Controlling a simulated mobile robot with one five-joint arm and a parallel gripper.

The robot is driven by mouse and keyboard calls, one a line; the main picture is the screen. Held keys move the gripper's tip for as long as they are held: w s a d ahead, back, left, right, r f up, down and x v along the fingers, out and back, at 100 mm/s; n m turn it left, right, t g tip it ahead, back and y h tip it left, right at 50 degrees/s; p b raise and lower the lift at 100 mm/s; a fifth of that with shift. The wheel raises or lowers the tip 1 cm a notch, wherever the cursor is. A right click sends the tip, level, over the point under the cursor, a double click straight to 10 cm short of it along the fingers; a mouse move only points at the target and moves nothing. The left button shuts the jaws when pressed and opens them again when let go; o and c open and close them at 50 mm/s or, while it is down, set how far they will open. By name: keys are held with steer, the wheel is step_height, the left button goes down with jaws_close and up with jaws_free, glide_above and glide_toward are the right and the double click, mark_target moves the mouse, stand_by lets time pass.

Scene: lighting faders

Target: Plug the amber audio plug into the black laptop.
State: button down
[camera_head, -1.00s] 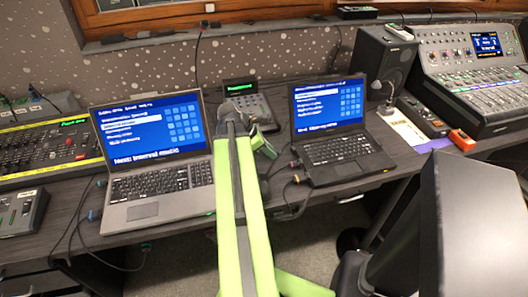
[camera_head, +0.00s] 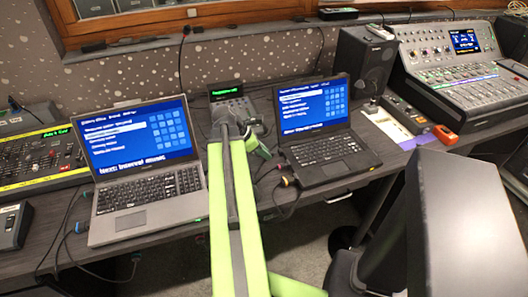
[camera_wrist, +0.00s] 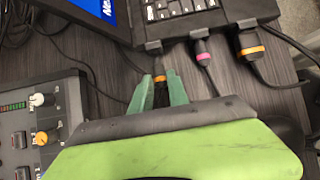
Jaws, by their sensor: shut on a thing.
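The black laptop (camera_head: 322,150) stands open at the middle right of the desk. Its side edge (camera_wrist: 225,22) runs across the top of the wrist view. My gripper (camera_wrist: 160,88) is shut on the amber audio plug (camera_wrist: 160,78), a dark plug with an orange band. The plug points at the laptop's edge, close to it; I cannot tell whether its tip touches or enters a socket. In the head view my gripper (camera_head: 262,150) is beside the laptop's left side, and the held plug is not clear there.
A small mixer (camera_wrist: 35,125) is at lower left in the wrist view. A grey laptop (camera_head: 140,190) stands left of my arm.

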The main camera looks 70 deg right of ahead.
steer(key=shift+s+d, duration=0.8)
steer(key=shift+s, duration=0.2)
stand_by(1.7)
steer(key=c, duration=1.2)
jaws_free()
steer(key=p+v, duration=1.4)
steer(key=v, duration=0.3)
steer(key=shift+w+a+r, duration=0.1)
steer(key=shift+w+r, duration=0.05)
steer(key=shift+w, duration=0.05)
